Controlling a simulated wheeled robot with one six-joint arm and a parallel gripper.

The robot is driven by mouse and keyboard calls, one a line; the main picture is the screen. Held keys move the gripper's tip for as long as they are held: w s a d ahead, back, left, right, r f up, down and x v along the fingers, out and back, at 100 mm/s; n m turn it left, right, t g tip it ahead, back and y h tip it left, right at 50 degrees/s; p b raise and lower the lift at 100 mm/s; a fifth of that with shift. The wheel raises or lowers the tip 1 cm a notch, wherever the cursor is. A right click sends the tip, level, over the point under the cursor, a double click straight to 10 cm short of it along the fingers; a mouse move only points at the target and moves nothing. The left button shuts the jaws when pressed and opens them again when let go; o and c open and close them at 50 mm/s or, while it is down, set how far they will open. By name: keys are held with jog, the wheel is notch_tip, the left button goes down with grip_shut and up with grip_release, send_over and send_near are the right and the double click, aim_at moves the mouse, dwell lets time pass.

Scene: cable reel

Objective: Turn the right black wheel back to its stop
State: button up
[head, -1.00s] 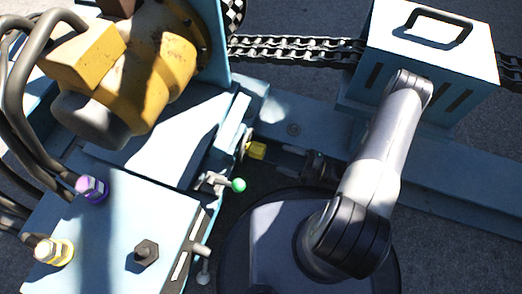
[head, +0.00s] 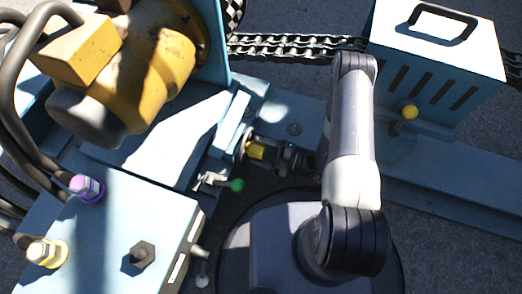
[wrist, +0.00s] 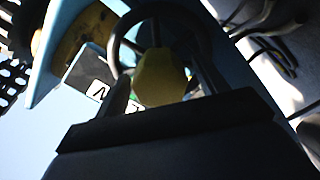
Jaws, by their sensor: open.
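A black wheel (wrist: 158,22) shows in the wrist view as a dark ring with a yellow hub (wrist: 160,78) in front of it. In the head view the wheel (head: 243,146) is a thin dark rim, nearly edge-on, behind the yellow hub (head: 256,150). My gripper (head: 280,156) is close to the right of the hub. In the wrist view my gripper (wrist: 160,88) is open, with one dark finger on each side of the hub. I cannot tell whether the fingers touch it. No second black wheel is distinguishable.
A green-knobbed lever (head: 237,185) stands just below the wheel. A slotted blue box (head: 430,70) with a yellow knob (head: 409,112) is at the right. A chain (head: 295,45) runs behind. A yellow motor (head: 150,75) and bolted blue block (head: 120,225) are at the left.

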jog(key=shift+c, duration=0.3)
jog(key=c, duration=1.3)
jog(key=shift+o, duration=0.2)
jog(key=shift+n, duration=0.3)
jog(key=shift+f+n+b, duration=0.1)
jog(key=shift+n+b, duration=0.4)
jog(key=shift+n, duration=0.7)
jog(key=shift+n+b, duration=0.35)
jog(key=shift+n, duration=1.35)
jog(key=o, duration=1.3)
